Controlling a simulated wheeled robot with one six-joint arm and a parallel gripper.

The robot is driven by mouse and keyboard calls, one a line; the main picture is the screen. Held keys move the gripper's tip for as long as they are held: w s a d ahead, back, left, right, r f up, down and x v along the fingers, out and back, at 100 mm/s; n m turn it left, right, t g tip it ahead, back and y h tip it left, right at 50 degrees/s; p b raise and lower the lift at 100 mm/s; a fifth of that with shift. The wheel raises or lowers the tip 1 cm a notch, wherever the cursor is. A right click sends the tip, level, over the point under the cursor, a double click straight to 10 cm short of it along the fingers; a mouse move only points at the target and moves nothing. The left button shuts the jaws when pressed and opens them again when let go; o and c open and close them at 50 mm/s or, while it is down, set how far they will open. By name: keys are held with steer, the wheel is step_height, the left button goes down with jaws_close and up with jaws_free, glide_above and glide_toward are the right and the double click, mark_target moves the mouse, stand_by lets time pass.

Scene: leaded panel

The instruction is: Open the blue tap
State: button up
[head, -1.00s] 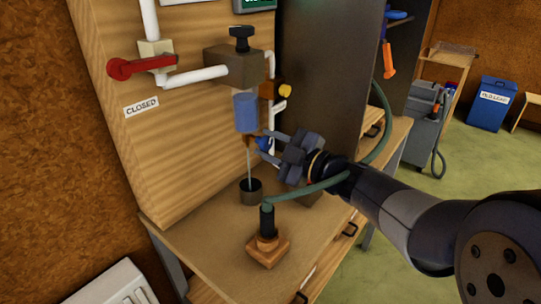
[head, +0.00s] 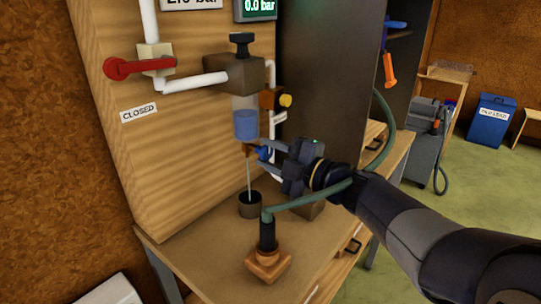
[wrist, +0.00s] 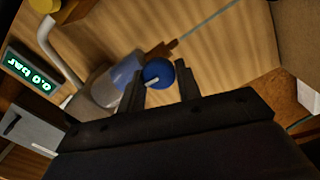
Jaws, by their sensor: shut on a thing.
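The blue tap (head: 263,153) sits under a clear bowl (head: 245,118) on the wooden panel. My gripper (head: 270,151) is shut on the tap from the right. In the wrist view, the round blue knob of the tap (wrist: 158,73) shows between the two dark fingers of my gripper (wrist: 163,78). The bowl holds blue liquid in its lower part and is clear above. A thin pale stream falls from beneath it into a dark cup (head: 250,209) on the bench. The fingers hide part of the tap.
A red lever (head: 136,67) lies level above a CLOSED label (head: 138,112). A green display (head: 257,8) reads 0.0 bar. A green hose (head: 310,200) crosses in front of my arm to a fitting on a wooden block (head: 267,266).

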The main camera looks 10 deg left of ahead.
steer(key=o, duration=0.9)
steer(key=shift+o, duration=0.2)
steer(key=shift+d, duration=0.1)
steer(key=v, duration=1)
steer(key=shift+s+d, duration=0.25)
steer(key=shift+s, duration=0.05)
steer(key=shift+w+a, duration=0.1)
steer(key=shift+a, duration=0.05)
steer(key=x, duration=1)
steer(key=shift+w+a, duration=0.2)
steer(key=shift+a, duration=0.05)
